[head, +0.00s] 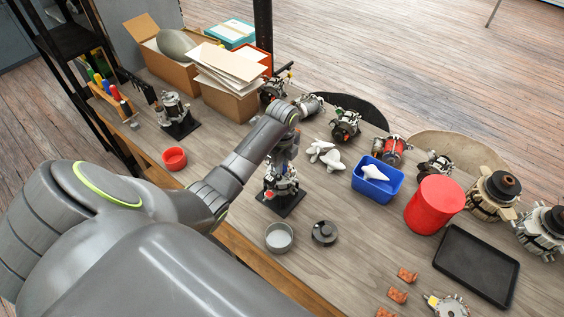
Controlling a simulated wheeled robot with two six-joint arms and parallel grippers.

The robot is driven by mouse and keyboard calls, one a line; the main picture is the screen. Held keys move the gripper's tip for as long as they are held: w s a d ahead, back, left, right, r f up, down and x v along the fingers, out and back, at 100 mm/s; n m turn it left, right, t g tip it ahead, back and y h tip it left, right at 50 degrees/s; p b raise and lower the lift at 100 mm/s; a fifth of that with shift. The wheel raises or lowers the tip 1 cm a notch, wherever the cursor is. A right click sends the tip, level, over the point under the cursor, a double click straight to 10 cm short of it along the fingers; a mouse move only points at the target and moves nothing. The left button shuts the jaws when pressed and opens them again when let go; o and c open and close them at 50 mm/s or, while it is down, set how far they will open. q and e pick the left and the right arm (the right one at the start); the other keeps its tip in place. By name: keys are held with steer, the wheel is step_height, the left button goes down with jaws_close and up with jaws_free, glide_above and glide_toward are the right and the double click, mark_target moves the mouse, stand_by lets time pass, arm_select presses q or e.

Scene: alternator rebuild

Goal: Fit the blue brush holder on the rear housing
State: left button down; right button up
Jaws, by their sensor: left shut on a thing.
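My left gripper (284,166) points down over a metal housing assembly (281,186), which stands on a black square base (283,205) near the table's front edge. I take this assembly for the rear housing. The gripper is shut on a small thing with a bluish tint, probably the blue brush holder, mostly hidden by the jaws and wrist. I cannot tell whether it touches the housing. My right gripper is not in view.
A grey round tin (279,237) and a dark round part (324,233) lie close in front. A blue bin (378,188), a red cylinder (434,204) and a black tray (475,266) stand to the right. Small orange parts (397,295) lie lower right. Boxes (228,101) stand behind.

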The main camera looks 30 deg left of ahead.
arm_select(q)
steer(key=shift+s+f+p, duration=0.2)
steer(key=shift+f+p, duration=0.2)
steer(key=shift+p, duration=0.05)
stand_by(1.2)
